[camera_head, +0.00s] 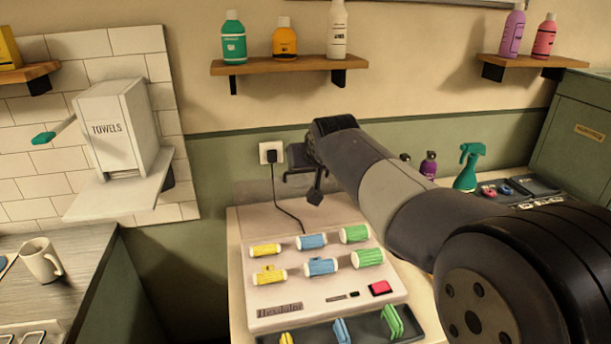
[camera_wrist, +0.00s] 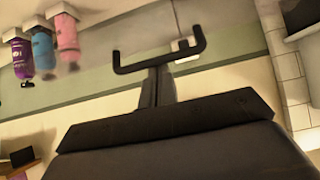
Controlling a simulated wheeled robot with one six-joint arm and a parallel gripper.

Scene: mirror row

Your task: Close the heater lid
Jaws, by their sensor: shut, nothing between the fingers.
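The white heater (camera_head: 318,285) stands on the counter with several yellow, blue and green rollers exposed in two rows. A faint, see-through lid (camera_head: 252,193) appears raised behind the rollers; its outline is hard to tell. A dark bar, seemingly the lid handle (camera_head: 298,173), shows near the wall outlet. In the wrist view the handle (camera_wrist: 135,66) is a black bar with bent ends. My gripper (camera_head: 316,196) is shut and empty beside the handle. In the wrist view my gripper (camera_wrist: 158,80) reaches to the bar; I cannot tell whether they touch.
A cord runs from the outlet (camera_head: 271,152) down behind the heater. A towel dispenser (camera_head: 118,130) and a mug (camera_head: 41,260) are at left. A green spray bottle (camera_head: 468,168) stands right of my arm. A dark tray (camera_head: 365,328) with clips lies in front.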

